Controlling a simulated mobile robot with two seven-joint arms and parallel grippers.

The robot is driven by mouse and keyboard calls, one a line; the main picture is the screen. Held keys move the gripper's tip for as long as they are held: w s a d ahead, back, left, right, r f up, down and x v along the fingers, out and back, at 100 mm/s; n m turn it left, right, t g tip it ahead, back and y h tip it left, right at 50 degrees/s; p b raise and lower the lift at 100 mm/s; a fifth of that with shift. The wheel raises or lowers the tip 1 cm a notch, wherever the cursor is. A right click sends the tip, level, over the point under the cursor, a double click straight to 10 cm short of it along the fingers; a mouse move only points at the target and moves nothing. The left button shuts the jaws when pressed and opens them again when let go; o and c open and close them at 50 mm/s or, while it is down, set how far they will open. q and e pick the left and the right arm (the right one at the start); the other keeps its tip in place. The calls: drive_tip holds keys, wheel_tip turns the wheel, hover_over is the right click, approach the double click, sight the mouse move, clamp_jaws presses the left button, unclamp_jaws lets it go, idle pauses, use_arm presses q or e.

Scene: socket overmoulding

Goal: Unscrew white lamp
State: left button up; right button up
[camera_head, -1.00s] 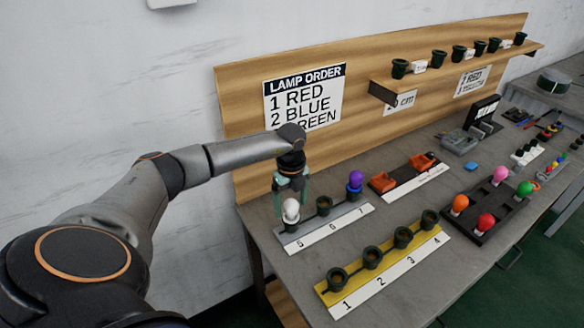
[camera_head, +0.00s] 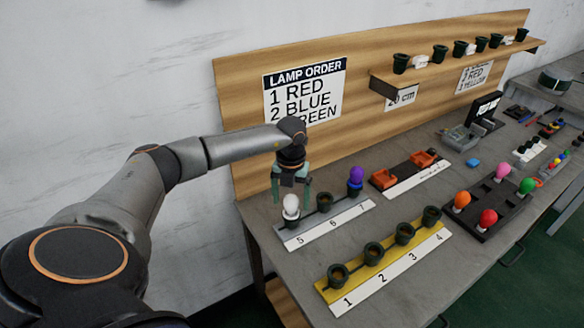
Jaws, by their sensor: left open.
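The white lamp (camera_head: 291,204) stands upright in socket 5, at the left end of the grey strip (camera_head: 318,232) marked 5, 6, 7. Socket 6 (camera_head: 325,202) is empty, and a purple lamp (camera_head: 356,177) stands in socket 7. My left gripper (camera_head: 291,199) is open and points down. Its fingers hang to both sides at about the white lamp's top, and no contact shows. My right gripper is not in view.
A yellow strip (camera_head: 385,268) with several empty sockets, numbered 1 to 4, lies in front. A dark tray (camera_head: 482,232) at right holds several coloured lamps. The wooden back panel (camera_head: 240,110) with the lamp-order sign (camera_head: 303,93) stands close behind my left gripper.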

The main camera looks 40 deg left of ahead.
use_arm(q)
drive_tip(key=m, duration=0.2)
drive_tip(key=shift+m, duration=0.3)
